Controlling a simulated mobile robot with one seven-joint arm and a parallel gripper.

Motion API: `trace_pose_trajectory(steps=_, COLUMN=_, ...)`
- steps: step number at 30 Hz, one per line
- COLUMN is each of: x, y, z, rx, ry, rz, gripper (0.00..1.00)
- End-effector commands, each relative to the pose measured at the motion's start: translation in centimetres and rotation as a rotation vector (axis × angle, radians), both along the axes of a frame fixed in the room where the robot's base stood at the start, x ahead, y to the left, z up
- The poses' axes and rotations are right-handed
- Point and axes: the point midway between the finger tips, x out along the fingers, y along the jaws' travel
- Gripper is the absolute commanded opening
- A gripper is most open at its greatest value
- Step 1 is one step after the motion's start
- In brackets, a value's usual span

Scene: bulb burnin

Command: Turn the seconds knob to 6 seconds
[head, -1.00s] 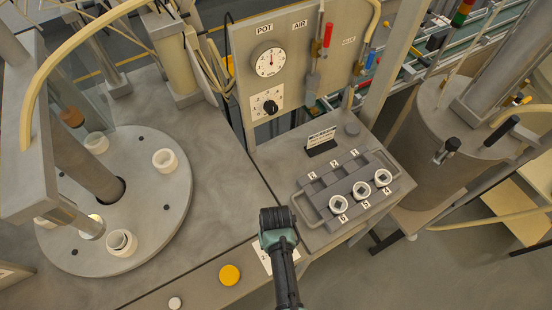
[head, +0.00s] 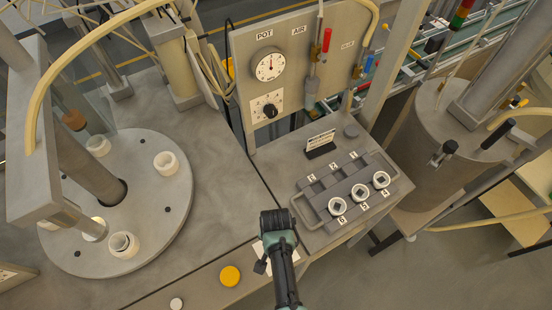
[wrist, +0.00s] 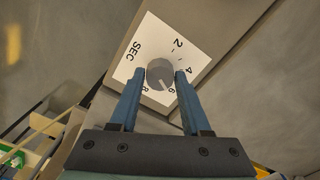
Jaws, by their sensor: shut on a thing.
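The seconds knob (wrist: 159,68) is a round grey knob on a white plate (wrist: 130,58) marked SEC, 2, 4, 6 and 8 in the wrist view. My gripper (wrist: 160,74) has its two blue fingers on opposite sides of the knob and is shut on it. The light pointer line on the knob points towards the bottom, close to the 6. In the head view my gripper (head: 277,222) is over the front of the bench, and its body hides the knob.
A yellow button (head: 230,276) and a small white button (head: 176,303) are left of my gripper. A grey tray (head: 310,203) with white ring sockets stands right of it. Behind stands a panel with a POT dial (head: 270,66) and a black knob (head: 270,111).

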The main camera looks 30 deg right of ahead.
Motion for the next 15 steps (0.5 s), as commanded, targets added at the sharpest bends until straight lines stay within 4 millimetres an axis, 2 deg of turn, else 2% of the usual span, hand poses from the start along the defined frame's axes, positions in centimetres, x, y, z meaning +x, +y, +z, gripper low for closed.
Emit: trace_pose_trajectory(steps=15, x=0.00, y=-0.04, z=-0.02, rx=-0.001, ry=-0.001, rz=-0.045, gripper=0.00)
